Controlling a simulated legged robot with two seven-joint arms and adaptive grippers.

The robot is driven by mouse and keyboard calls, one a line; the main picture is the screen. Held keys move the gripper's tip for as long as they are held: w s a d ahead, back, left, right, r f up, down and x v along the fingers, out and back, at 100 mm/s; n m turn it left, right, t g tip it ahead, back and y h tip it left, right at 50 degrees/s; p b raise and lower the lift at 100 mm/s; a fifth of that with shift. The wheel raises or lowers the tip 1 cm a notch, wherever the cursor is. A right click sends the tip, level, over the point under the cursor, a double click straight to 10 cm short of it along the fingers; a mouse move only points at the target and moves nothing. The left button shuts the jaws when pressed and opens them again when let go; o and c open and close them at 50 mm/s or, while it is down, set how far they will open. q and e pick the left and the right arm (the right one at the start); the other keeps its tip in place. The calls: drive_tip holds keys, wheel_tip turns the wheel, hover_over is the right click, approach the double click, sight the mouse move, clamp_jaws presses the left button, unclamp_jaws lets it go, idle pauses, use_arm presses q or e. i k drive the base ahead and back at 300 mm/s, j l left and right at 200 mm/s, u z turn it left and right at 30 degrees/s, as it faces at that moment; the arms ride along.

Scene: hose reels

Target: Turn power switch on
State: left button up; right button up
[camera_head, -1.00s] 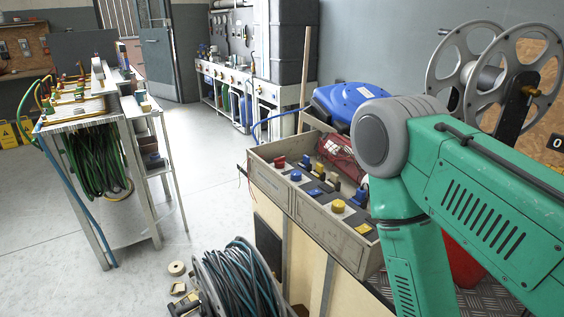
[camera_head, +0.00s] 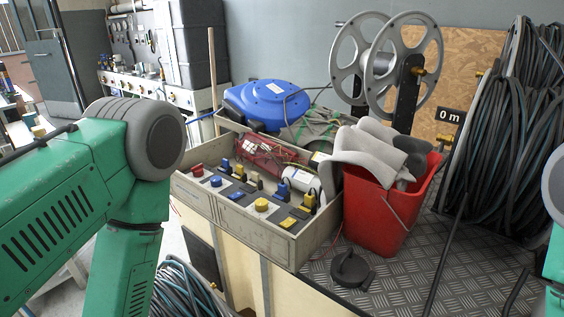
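A grey wooden box (camera_head: 222,213) stands on the bench in the middle.
A red bucket (camera_head: 380,215) with grey cloths stands right of the box. A black round piece (camera_head: 350,268) lies on the metal plate (camera_head: 430,275). A blue hose reel (camera_head: 266,103), a large grey reel (camera_head: 382,70) and hanging hoses (camera_head: 508,140) stand behind and right.

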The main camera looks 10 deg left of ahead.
sight(197, 171)
drive_tip(key=j+z, duration=0.6)
drive_tip(key=j, duration=0.2)
drive_tip(key=k+j+z, duration=0.15)
drive_tip(key=j+z, duration=0.15)
drive_tip(key=k+j+z, duration=0.15)
drive_tip(key=j+z, duration=0.15)
drive_tip(key=j, duration=0.15)
drive_tip(key=k+j+z, duration=0.4)
drive_tip(key=j+z, duration=0.15)
drive_tip(key=j, duration=0.1)
